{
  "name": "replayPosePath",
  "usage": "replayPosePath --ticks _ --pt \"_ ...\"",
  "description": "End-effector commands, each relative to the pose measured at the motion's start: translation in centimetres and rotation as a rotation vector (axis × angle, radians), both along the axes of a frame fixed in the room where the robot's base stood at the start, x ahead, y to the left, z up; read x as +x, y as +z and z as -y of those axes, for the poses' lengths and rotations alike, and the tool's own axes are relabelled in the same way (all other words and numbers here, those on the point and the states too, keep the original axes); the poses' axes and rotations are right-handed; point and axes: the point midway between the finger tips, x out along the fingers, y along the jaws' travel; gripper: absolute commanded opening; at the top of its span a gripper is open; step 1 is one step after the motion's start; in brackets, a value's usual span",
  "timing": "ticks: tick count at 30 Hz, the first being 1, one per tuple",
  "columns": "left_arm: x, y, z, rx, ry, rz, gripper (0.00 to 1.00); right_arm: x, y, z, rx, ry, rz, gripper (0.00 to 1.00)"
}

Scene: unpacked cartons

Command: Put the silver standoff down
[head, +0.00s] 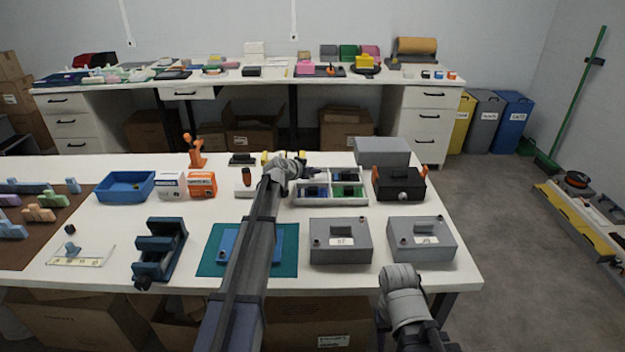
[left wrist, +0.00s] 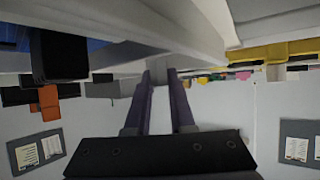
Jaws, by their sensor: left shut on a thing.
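My left gripper (head: 316,173) is over the divided white tray (head: 330,202) at the middle of the table. In the left wrist view its two dark fingers (left wrist: 159,80) are closed around a small grey piece at their tips, which fits the silver standoff (left wrist: 158,72). The standoff is too small and covered to make out in the head view. The tray's compartments show blue and green contents. The gripper's height above the tray is hard to judge. My right arm shows at the lower right; its gripper cannot be seen.
Two grey lidded boxes (head: 339,242) (head: 422,239) stand in front of the tray. A black box with orange sides (head: 400,184) is to its right. A teal mat (head: 286,248), blue vise-like fixture (head: 160,250) and blue bin (head: 126,187) lie to the left.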

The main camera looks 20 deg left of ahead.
Motion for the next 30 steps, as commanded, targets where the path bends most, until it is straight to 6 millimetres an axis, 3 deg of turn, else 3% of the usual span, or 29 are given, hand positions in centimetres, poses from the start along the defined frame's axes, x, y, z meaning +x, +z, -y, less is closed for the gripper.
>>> replayPosePath --ticks 2,14,15,18,30 --pt "0.00 -1.36 0.00 0.000 0.000 0.000 0.00 0.00 -1.37 0.00 0.000 0.000 0.000 0.50" --pt "0.00 -1.53 0.01 0.000 0.000 0.000 0.00 0.00 -1.53 0.00 0.000 0.000 0.000 0.50" --pt "-0.01 -1.55 0.01 0.000 0.000 0.000 0.23 0.00 -1.55 0.00 0.000 0.000 0.000 0.50" --pt "0.00 -1.43 0.01 0.000 0.000 0.000 0.34 0.00 -1.43 0.00 0.000 0.000 0.000 0.50" --pt "0.00 -0.98 0.01 0.000 0.000 0.000 0.35 0.00 -0.98 0.00 0.000 0.000 0.000 0.50"
